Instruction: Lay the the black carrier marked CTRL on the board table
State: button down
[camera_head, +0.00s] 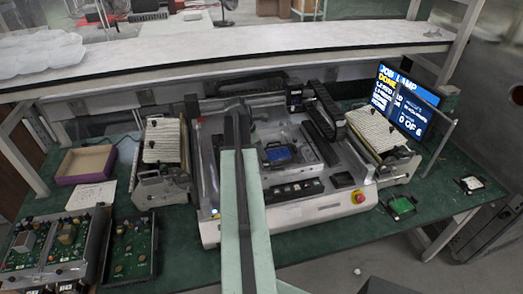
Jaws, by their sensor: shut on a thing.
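The board table (306,152) is the grey plate in the middle of the white machine. A small black carrier (278,154) with a blue board shows over this plate, just right of my arm. Its CTRL marking is too small to read. My gripper (238,112) is at the far end of my arm, above the machine. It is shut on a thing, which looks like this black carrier. My arm hides the fingertips and the carrier's left side. I cannot tell whether the carrier touches the plate.
The white machine (325,208) has feeders at left (163,140) and right (377,130). Black and grey trays of green boards (128,247) lie at front left beside a purple box (86,165). A screen (404,100) stands at right. A shelf (200,55) runs across behind.

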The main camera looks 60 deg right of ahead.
jog(key=shift+f, duration=0.2)
jog(key=shift+f+b, duration=0.25)
jog(key=shift+b, duration=0.2)
jog(key=shift+f, duration=0.1)
dwell(0.3)
jog(key=shift+f+b, duration=0.35)
jog(key=shift+b, duration=0.1)
jog(key=c, duration=0.9)
grip_release()
jog(key=c, duration=0.3)
